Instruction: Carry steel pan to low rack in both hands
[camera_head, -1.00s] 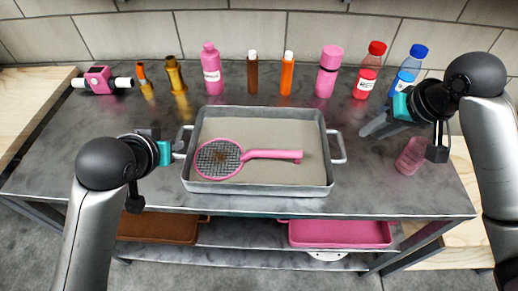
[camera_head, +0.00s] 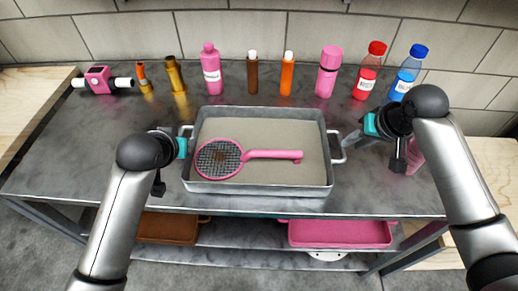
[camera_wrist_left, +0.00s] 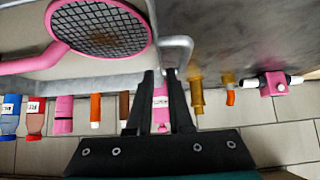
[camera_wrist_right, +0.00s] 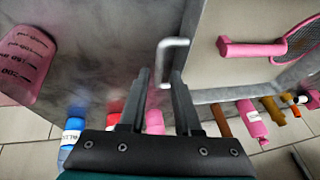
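The steel pan (camera_head: 313,186) is a grey rectangular tray on the table. A pink strainer (camera_head: 219,158) with a round mesh lies in it. My left gripper (camera_head: 183,147) is at its left handle; the left wrist view shows the fingers (camera_wrist_left: 162,74) a narrow gap apart at the handle (camera_wrist_left: 184,48). Contact there is unclear. My right gripper (camera_head: 352,138) is by its right handle (camera_head: 340,150); the right wrist view shows its fingers (camera_wrist_right: 160,74) open, pointing at the handle (camera_wrist_right: 170,46). The low rack (camera_head: 262,260) is the shelf under the tabletop.
Several bottles stand along the back, including a pink one (camera_head: 210,70) and a blue one (camera_head: 406,75). A pink measuring cup (camera_wrist_right: 25,62) stands beside my right gripper. A brown tray (camera_head: 165,229) and a pink tray (camera_head: 340,234) occupy the low rack, with bare shelf between them.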

